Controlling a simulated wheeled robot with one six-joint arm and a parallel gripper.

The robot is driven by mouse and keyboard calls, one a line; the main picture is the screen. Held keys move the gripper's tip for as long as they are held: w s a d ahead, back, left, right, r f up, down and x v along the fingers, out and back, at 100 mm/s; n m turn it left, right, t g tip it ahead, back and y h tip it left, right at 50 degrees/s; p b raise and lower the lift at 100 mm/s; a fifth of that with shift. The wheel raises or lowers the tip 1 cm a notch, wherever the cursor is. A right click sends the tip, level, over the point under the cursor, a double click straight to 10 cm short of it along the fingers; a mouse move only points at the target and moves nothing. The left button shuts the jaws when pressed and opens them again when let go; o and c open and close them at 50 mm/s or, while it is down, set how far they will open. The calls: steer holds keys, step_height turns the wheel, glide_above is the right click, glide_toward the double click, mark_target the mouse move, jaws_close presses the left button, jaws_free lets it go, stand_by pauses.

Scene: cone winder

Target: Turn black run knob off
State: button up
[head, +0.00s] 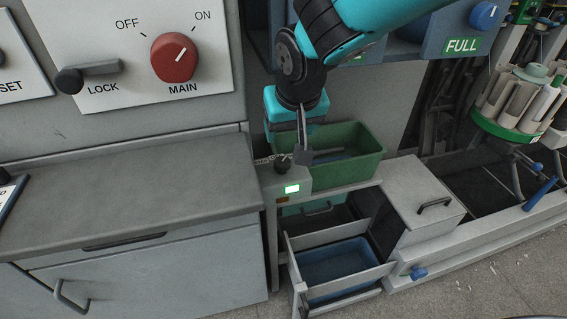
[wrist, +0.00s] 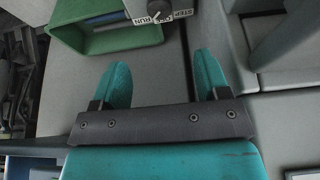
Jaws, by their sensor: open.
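The black run knob (head: 282,166) sits on top of a small grey post in the head view, beside a white label strip. In the wrist view the knob (wrist: 159,7) is at the top edge, partly cut off, with a label reading RUN and what looks like STEP beside it. A white mark on the knob seems to point toward the RUN side, but it is small. My gripper (head: 303,154) is just right of the knob in the head view. In the wrist view my gripper (wrist: 162,68) has its two teal fingers apart, with nothing between them and the knob beyond the tips.
A green bin (head: 350,143) stands behind and right of the knob. An open drawer with a blue tray (head: 340,268) is underneath. A red MAIN knob (head: 174,57) is on the left panel, above a grey counter (head: 120,185).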

mark_target(283, 162)
steer(key=x, duration=1.4)
steer(key=shift+b, duration=0.4)
steer(key=shift+c, duration=0.3)
steer(key=c, duration=0.9)
